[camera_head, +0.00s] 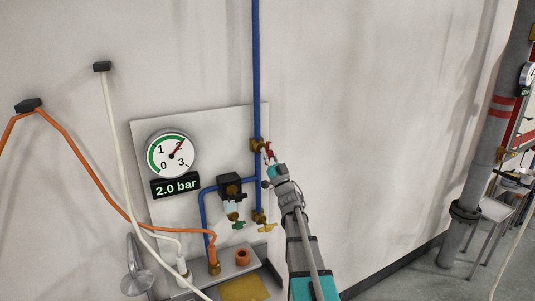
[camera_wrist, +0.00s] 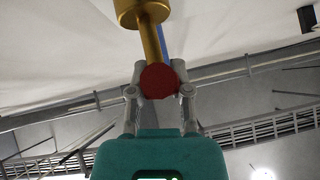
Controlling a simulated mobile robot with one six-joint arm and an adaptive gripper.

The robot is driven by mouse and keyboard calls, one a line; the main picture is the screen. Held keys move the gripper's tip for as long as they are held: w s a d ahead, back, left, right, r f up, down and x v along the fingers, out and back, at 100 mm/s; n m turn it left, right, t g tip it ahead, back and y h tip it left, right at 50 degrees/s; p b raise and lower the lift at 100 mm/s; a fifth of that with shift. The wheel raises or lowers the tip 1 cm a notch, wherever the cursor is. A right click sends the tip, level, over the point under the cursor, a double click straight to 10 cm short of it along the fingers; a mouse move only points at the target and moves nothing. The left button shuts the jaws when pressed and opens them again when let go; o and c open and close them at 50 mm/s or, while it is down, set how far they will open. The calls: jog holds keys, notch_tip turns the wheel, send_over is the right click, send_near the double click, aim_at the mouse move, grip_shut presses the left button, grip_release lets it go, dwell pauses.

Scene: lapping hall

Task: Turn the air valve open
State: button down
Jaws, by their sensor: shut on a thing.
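The air valve has a brass body (camera_head: 257,145) on the vertical blue pipe (camera_head: 256,60) in the head view. Its red handle (camera_head: 268,149) shows just right of the pipe, at my gripper's tip. My gripper (camera_head: 271,158) reaches up to it from below right. In the wrist view a brass stem (camera_wrist: 154,42) runs from a brass cylinder (camera_wrist: 139,10) to the red handle end (camera_wrist: 159,81). My gripper (camera_wrist: 160,90) has a grey finger on each side of the red end and is shut on it. The handle's exact angle is hard to tell.
Left of the valve, a panel (camera_head: 141,135) carries a round gauge (camera_head: 170,154) and a display (camera_head: 176,187) reading 2.0 bar. Orange (camera_head: 85,180) and white hoses (camera_head: 112,130) hang at left. The wall right is bare.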

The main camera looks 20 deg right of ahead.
jog(key=c, duration=0.5)
grip_release()
jog(key=shift+c, duration=0.2)
jog(key=shift+m+h, duration=0.7)
jog(key=shift+m, duration=0.1)
